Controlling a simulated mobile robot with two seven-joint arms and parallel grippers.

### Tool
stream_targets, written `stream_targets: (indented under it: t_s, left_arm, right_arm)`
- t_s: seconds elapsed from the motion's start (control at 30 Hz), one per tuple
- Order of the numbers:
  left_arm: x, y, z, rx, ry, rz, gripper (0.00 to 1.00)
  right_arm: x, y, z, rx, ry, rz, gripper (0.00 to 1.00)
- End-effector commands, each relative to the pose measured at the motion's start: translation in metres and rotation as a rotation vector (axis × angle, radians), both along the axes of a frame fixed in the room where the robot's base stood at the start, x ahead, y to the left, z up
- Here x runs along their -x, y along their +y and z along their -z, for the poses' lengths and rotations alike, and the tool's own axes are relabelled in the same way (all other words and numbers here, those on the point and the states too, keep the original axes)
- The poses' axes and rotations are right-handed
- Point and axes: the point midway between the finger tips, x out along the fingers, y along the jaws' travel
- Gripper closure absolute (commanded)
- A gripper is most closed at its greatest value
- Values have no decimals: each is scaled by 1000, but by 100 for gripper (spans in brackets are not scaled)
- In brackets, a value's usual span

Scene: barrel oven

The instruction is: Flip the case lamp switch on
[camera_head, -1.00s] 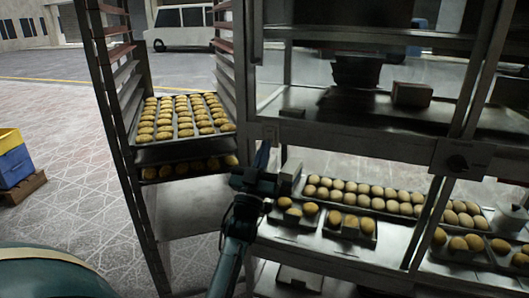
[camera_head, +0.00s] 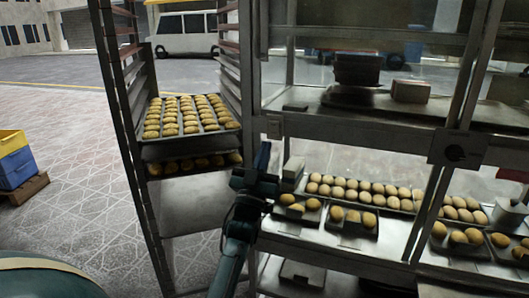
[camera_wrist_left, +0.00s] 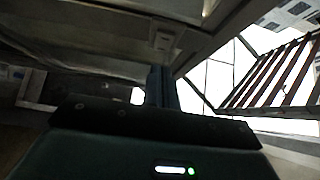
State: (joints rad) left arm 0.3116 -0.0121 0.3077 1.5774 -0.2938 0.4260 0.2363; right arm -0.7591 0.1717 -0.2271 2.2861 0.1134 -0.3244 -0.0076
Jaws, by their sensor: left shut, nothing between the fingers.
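The case lamp switch is a small pale plate (camera_head: 273,127) on the left front post of the metal display case (camera_head: 350,130). In the left wrist view, a small box that looks like the switch (camera_wrist_left: 164,38) sits beyond the fingertips. My left gripper (camera_head: 263,154) is shut and empty, pointing up just below and left of the switch. In the wrist view its fingers (camera_wrist_left: 160,84) also point towards the box. A gap seems to remain between them, but contact is hard to judge. The switch's exact position is too small to read. My right gripper is not in view.
A tall rack with trays of buns (camera_head: 188,120) stands close on the left. Trays of rolls (camera_head: 365,192) fill the case's lower shelf. A dark plate with a round knob (camera_head: 457,150) is on the right post. Blue and yellow crates (camera_head: 14,160) stand far left.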

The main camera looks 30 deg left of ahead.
Motion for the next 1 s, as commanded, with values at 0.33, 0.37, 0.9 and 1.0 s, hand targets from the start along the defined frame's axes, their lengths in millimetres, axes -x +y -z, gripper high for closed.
stream_targets:
  t_s: [0.33, 0.37, 0.9, 1.0]
  left_arm:
    - [48, -11, 66, 0, 4, -1, 100]
    - [50, -11, 69, 1, 3, 0, 100]
    - [60, -14, 78, 0, 0, 0, 100]
    - [60, -14, 78, 0, 0, 0, 100]
  right_arm:
    - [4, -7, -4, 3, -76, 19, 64]
    - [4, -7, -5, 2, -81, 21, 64]
    - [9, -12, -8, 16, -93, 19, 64]
    - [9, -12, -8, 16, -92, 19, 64]
